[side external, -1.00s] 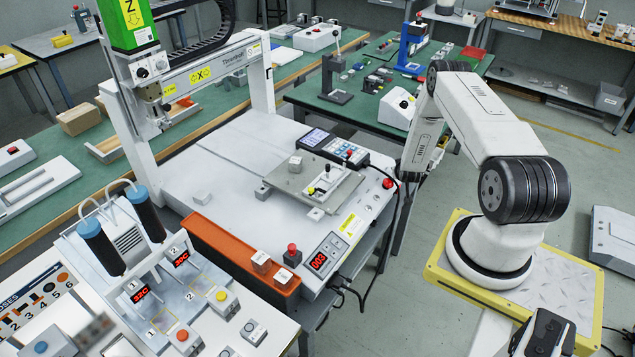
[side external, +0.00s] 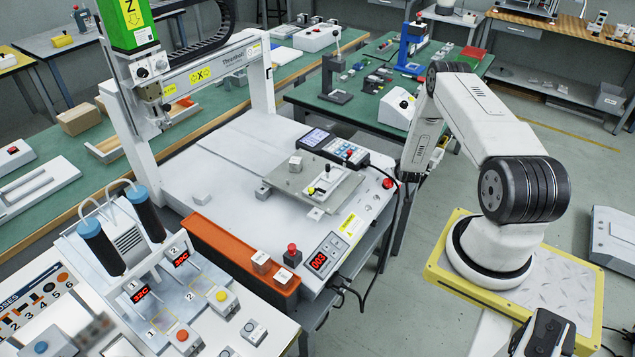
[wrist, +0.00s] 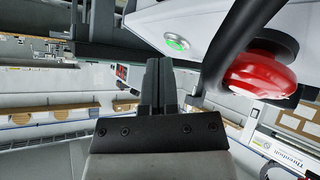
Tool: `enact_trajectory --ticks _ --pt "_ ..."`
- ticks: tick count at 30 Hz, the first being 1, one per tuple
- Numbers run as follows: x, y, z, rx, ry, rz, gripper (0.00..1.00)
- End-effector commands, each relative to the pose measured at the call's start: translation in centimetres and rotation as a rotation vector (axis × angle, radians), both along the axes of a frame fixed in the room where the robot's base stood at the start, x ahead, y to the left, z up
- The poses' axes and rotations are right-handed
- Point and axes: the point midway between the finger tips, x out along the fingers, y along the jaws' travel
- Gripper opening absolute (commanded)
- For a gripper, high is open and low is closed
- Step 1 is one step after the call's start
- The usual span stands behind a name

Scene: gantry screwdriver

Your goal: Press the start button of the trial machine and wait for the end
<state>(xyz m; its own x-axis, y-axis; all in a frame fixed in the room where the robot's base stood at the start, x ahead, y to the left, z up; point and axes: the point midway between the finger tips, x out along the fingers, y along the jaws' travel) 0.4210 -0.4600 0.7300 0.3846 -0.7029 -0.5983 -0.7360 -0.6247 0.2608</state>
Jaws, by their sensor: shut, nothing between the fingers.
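The trial machine is the white gantry screwdriver (side external: 225,160) with a flat bed and a green-topped head. In the wrist view a green-lit round button (wrist: 176,42) sits in a metal ring on a white panel. A large red mushroom button (wrist: 260,75) is to its right. A red button on the machine's right edge (side external: 388,183) shows in the side view. My gripper (wrist: 160,66) is shut and empty. Its dark fingertips appear just below and left of the green button; contact cannot be told. In the side view the fingers are hard to make out beside the machine's right edge.
A dark cable (wrist: 232,50) crosses the wrist view between the green and red buttons. A handheld controller (side external: 335,146) and a fixture plate (side external: 285,182) lie on the machine bed. A red display (side external: 318,262) reads 003. An orange rail (side external: 225,252) runs along the front.

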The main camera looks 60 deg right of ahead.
Motion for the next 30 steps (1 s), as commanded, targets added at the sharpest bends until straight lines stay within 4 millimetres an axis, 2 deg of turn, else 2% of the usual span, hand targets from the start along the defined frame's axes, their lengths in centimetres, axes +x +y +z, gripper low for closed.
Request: enact_trajectory --ticks 6,30 --pt "0.18 0.06 -0.61 0.001 0.001 0.001 0.0" --pt "0.34 0.02 -0.91 0.001 0.001 0.0 0.0"
